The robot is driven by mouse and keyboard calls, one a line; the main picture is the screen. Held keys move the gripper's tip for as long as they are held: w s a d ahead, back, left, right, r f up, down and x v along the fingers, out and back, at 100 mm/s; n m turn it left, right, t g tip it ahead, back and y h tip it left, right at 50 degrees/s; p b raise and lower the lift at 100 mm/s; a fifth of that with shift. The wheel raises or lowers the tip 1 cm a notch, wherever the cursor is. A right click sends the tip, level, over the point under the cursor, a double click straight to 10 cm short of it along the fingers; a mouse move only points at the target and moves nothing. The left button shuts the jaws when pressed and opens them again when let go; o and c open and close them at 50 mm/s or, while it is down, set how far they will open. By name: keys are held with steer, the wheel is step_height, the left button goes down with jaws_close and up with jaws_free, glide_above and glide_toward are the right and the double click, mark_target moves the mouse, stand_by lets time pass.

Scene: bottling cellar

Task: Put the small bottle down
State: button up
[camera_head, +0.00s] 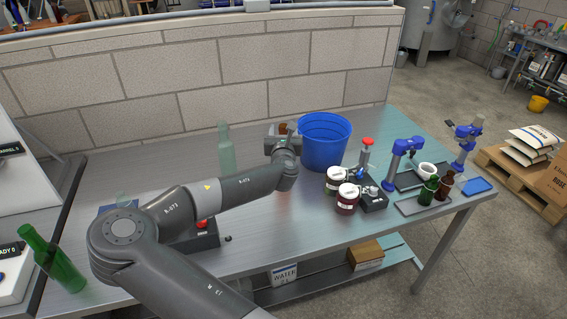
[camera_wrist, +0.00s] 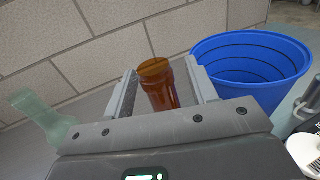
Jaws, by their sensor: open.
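A small amber bottle (camera_wrist: 157,88) is between the two fingers of my gripper (camera_wrist: 160,82) in the wrist view. The fingers are open, with a narrow gap showing on the bottle's sides. The bottle's lower part is hidden behind the gripper body. In the head view, my gripper (camera_head: 283,132) is at the back of the steel table (camera_head: 255,258), just left of the blue bucket. A little of the amber bottle (camera_head: 283,128) shows there, mostly hidden by my wrist. I cannot tell from this view where its base is.
The blue bucket (camera_head: 325,142) is close on the right. A pale green bottle (camera_head: 226,150) stands to the left. Two lidded jars (camera_head: 347,198) stand in front of the bucket. Small green (camera_head: 428,191) and brown (camera_head: 444,187) bottles stand on a tray further right. The block wall is behind.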

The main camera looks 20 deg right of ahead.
steer(key=shift+x, duration=0.8)
steer(key=shift+c, duration=0.2)
jaws_close()
